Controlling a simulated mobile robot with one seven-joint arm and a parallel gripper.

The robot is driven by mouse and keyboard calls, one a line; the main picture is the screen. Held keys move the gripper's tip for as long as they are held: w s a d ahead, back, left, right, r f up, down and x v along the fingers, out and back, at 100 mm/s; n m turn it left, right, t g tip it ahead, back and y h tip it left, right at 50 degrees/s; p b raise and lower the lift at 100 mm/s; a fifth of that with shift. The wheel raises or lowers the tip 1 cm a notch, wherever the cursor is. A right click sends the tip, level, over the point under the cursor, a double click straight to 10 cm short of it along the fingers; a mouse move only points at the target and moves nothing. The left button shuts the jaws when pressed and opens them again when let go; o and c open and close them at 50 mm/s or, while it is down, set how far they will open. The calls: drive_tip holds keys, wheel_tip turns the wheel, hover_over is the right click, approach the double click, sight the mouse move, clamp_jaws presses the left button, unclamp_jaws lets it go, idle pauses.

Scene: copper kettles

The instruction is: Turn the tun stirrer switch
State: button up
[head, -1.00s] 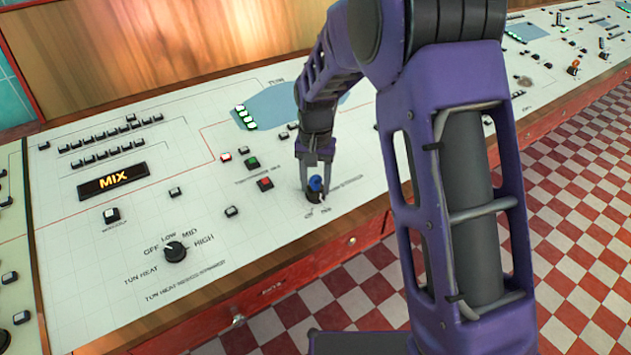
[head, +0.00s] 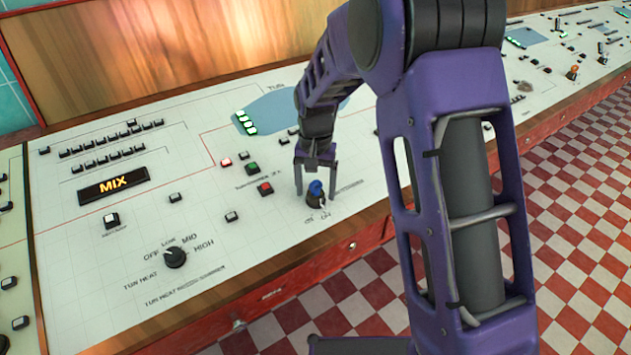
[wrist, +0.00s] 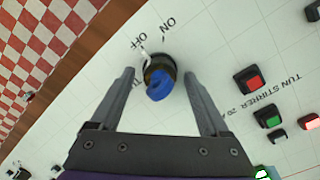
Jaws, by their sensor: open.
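The tun stirrer switch (head: 316,189) is a dark round knob with a blue top on the sloping white panel. It also shows in the wrist view (wrist: 158,82), beside printed ON and OFF labels. A small pale mark at its edge lies near the OFF label in the wrist view. My gripper (head: 316,197) is open, pointing down, with one finger on each side of the knob. In the wrist view the gripper (wrist: 159,75) shows a gap between each finger and the knob. The knob's far side is partly hidden.
A red button (head: 265,188) and a green button (head: 252,168) are close to the left of the switch. The panel's wooden front edge (head: 245,283) runs below the switch.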

wheel_tip(320, 180, up, 17)
drive_tip(key=p, duration=0.2)
drive_tip(key=shift+r, duration=0.2)
